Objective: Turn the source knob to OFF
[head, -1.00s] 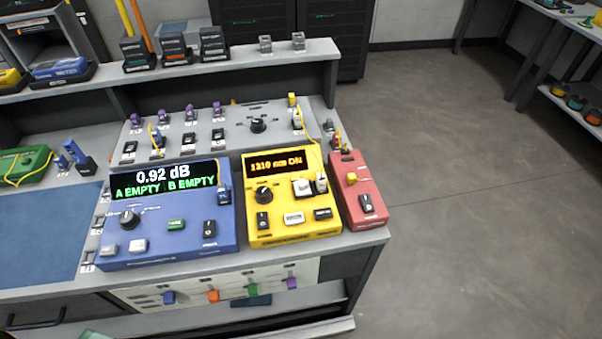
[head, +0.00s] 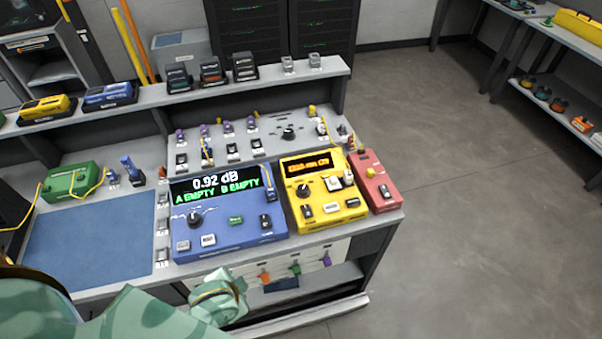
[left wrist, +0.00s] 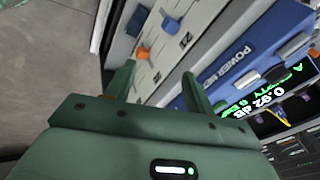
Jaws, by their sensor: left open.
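The yellow source box (head: 326,214) stands on the bench between the blue power meter and a red box. Its black source knob (head: 303,191) sits at the left of its face, below an orange lit display (head: 309,165) whose text is too blurred to read surely now. My left arm enters the head view at the lower left, its green end (head: 218,298) in front of the bench, apart from the knob. In the left wrist view my left gripper (left wrist: 158,86) is open and empty, facing the bench's front panel and the power meter. The source knob is not clearly seen there. My right gripper is out of view.
The blue power meter (head: 229,226) reads 0.92 dB, A EMPTY, B EMPTY. The red box (head: 378,188) stands right of the source. A sloped panel (head: 270,148) with switches and another knob lies behind. Coloured tabs (head: 295,269) stick out of the bench front. A blue mat (head: 90,245) is clear.

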